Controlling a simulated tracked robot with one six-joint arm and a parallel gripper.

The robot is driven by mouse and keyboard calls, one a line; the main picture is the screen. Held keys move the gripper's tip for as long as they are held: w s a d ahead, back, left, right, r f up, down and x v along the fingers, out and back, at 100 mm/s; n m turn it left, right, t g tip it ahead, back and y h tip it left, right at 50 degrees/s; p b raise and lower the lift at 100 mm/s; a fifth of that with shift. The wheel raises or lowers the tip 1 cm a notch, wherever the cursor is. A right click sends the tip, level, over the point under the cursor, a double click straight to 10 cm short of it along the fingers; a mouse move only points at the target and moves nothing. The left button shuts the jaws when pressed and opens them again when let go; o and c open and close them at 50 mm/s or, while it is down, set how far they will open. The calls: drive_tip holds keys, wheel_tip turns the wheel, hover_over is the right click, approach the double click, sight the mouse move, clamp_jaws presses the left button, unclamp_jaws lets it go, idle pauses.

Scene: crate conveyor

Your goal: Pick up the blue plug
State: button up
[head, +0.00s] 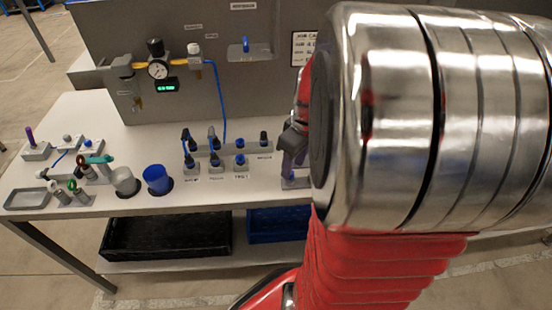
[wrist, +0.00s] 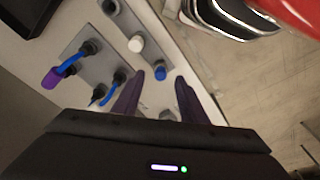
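In the wrist view a small blue plug (wrist: 160,73) shows between the tips of my gripper (wrist: 159,79). It sits on a grey block, and I cannot tell how far below the tips it is. The two dark purple fingers are apart, with a gap between them, and nothing is visibly held. In the head view my gripper (head: 294,143) is mostly hidden behind my arm, above the right part of the white bench. The blue plug cannot be made out clearly there.
In the wrist view a white cap (wrist: 136,44) stands close to the plug, and a grey plate with blue tubes and a purple plug (wrist: 52,78) lies left. In the head view, a white cup (head: 123,181) and blue cup (head: 157,179) stand on the bench (head: 225,206).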

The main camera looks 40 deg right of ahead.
sight(292, 174)
drive_tip(key=shift+w+a+f, duration=0.1)
drive_tip(key=shift+w+f, duration=0.05)
drive_tip(key=shift+f, duration=1.65)
drive_tip(key=shift+c, duration=0.5)
clamp_jaws()
